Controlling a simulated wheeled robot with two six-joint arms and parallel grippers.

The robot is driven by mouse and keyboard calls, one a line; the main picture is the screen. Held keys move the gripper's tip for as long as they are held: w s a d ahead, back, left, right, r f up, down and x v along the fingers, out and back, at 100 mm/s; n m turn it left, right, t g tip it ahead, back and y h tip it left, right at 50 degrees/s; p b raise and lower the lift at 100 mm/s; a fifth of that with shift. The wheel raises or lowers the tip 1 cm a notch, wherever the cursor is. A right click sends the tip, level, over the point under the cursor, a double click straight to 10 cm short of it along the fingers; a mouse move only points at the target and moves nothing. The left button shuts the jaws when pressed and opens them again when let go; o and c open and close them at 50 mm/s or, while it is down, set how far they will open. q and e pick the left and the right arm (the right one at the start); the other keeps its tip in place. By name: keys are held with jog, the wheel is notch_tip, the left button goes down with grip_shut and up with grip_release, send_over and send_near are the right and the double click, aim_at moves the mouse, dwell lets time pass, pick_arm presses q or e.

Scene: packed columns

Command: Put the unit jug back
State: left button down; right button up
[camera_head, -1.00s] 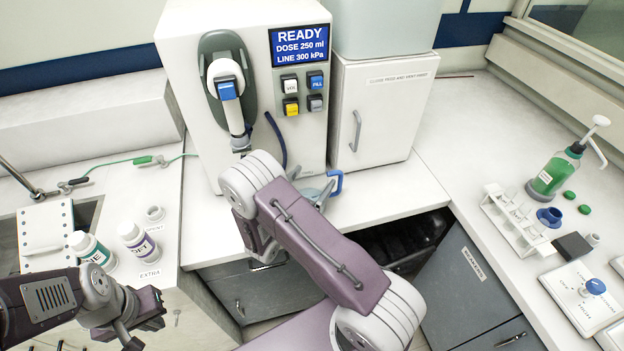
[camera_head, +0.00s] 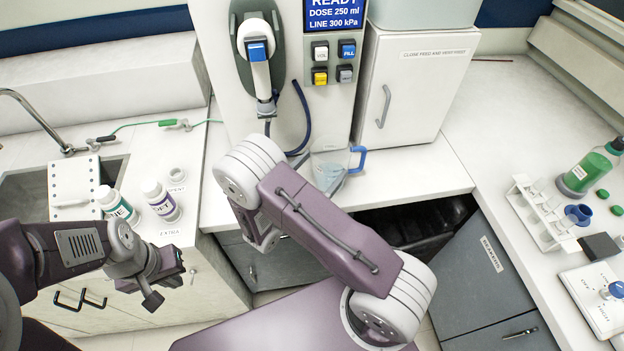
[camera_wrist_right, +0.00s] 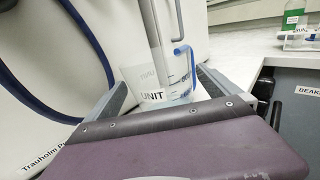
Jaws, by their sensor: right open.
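The unit jug (camera_head: 328,170) is clear with a blue handle and stands upright on the white counter in front of the dispenser. In the right wrist view the jug (camera_wrist_right: 140,84) bears the label "UNIT", and its handle is on the right. My right gripper (camera_wrist_right: 162,84) is open, its two fingers reaching forward on either side of the jug's lower part in that picture; I cannot tell whether they touch it. In the head view my right arm hides this gripper. My left gripper (camera_head: 168,276) hangs in front of the left counter, away from the jug; its jaw state is unclear.
The dispenser (camera_head: 222,70) and its dark blue hose (camera_head: 303,130) are close behind the jug. A white cabinet (camera_head: 425,85) stands to the right. Two labelled bottles (camera_head: 117,204) (camera_head: 160,200) stand on the left. The right counter holds a tube rack (camera_head: 540,215) and a green bottle (camera_head: 590,172).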

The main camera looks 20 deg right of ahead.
jog(key=v, duration=0.5)
jog(key=shift+s+a+b, duration=0.1)
jog(key=shift+a+b, duration=0.2)
jog(key=shift+b, duration=0.05)
